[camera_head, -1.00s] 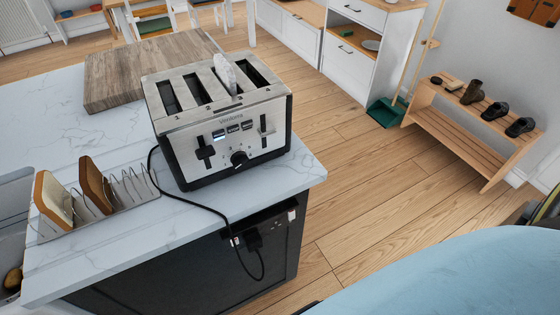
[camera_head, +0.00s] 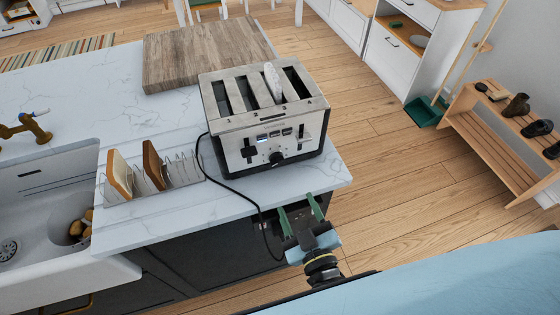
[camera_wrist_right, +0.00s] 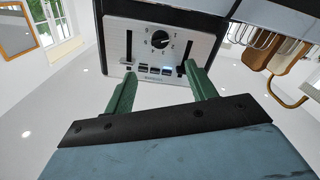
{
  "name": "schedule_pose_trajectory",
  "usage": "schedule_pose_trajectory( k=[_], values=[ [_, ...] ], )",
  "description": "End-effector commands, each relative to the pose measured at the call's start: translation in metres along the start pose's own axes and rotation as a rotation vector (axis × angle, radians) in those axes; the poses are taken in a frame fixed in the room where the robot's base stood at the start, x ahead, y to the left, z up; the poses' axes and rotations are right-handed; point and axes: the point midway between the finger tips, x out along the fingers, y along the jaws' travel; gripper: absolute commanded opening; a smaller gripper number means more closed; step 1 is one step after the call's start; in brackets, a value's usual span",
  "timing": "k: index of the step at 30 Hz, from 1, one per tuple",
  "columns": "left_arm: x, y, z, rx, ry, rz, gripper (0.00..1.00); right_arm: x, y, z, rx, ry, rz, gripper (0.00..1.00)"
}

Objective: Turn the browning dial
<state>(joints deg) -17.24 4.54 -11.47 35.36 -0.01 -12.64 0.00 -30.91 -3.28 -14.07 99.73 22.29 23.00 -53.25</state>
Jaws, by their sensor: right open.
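The toaster (camera_head: 268,110) stands on the white marble counter near its right end, with a slice of bread in one slot. Its black browning dial (camera_head: 276,158) is on the front panel between two levers. The dial (camera_wrist_right: 159,40) also shows in the right wrist view, with numbers around it; that picture is upside down. My right gripper (camera_head: 301,210) is open and empty, in front of and below the panel, apart from the dial. In the right wrist view its green fingers (camera_wrist_right: 162,90) point toward the panel. My left gripper is not in view.
A toast rack (camera_head: 182,172) with two slices stands left of the toaster. A black cord (camera_head: 238,190) hangs over the counter's front edge near my gripper. A wooden board (camera_head: 200,55) lies behind, and a sink (camera_head: 50,185) is at left.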

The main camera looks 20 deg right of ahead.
Motion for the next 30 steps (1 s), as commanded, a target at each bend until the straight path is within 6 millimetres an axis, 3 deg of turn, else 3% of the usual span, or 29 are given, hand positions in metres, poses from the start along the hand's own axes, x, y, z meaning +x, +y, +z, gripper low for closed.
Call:
schedule_pose_trajectory(
  k=[18, 24, 30],
  values=[
    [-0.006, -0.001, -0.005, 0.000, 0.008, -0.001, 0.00, 0.111, -0.001, 0.000, 0.000, 0.001, -0.001, 0.56],
    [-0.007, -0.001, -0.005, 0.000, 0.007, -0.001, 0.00, 0.127, -0.001, 0.001, 0.000, -0.001, -0.002, 0.56],
    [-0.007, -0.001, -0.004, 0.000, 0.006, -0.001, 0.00, 0.130, -0.001, 0.001, 0.000, -0.001, -0.002, 0.56]
  ],
)
